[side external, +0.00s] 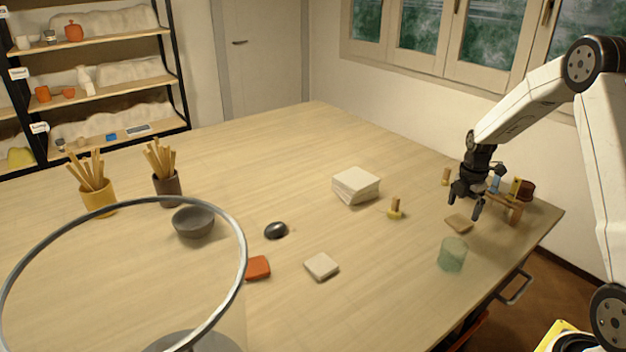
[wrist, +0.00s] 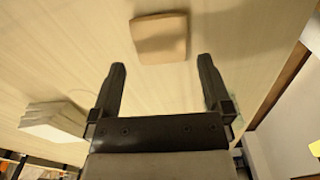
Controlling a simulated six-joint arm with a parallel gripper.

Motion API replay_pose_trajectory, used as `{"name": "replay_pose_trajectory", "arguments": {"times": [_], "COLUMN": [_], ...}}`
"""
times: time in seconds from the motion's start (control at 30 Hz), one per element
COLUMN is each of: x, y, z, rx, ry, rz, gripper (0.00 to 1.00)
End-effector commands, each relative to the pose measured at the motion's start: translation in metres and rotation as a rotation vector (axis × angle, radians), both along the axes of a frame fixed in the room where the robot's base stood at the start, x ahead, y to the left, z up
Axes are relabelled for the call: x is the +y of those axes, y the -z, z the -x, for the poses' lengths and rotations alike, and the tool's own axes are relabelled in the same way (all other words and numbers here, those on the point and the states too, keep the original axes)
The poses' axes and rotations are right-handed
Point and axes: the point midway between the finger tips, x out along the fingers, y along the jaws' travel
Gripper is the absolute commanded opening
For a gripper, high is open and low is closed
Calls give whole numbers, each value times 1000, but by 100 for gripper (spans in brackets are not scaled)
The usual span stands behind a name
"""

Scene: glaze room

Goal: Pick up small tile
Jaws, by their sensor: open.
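A small tan tile (side external: 459,223) lies flat on the table at the right, just below my gripper (side external: 466,204). My gripper points down above the table, open and empty, apart from the tile. In the wrist view the tile (wrist: 160,38) lies just beyond the fingertips of my gripper (wrist: 161,66), centred between them, and all of it shows. Two other small tiles lie farther off in the side view: a pale one (side external: 321,266) and an orange-red one (side external: 257,267).
A greenish glass (side external: 453,254) stands close in front of the tan tile. A wooden rack (side external: 516,208) with small jars is right of my gripper. A wooden stamp-like piece (side external: 395,209) and a stack of white tiles (side external: 356,185) stand to the left.

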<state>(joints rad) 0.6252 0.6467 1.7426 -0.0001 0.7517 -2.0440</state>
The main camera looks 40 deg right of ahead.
Motion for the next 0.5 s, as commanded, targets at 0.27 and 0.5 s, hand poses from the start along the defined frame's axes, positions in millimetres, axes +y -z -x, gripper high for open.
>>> {"name": "replay_pose_trajectory", "arguments": {"times": [0.27, 0.5], "x": [-1, -1], "y": [32, 41], "z": [1, 1], "rx": [2, 1], "ry": [1, 1], "rz": [0, 1], "gripper": [100, 100]}}
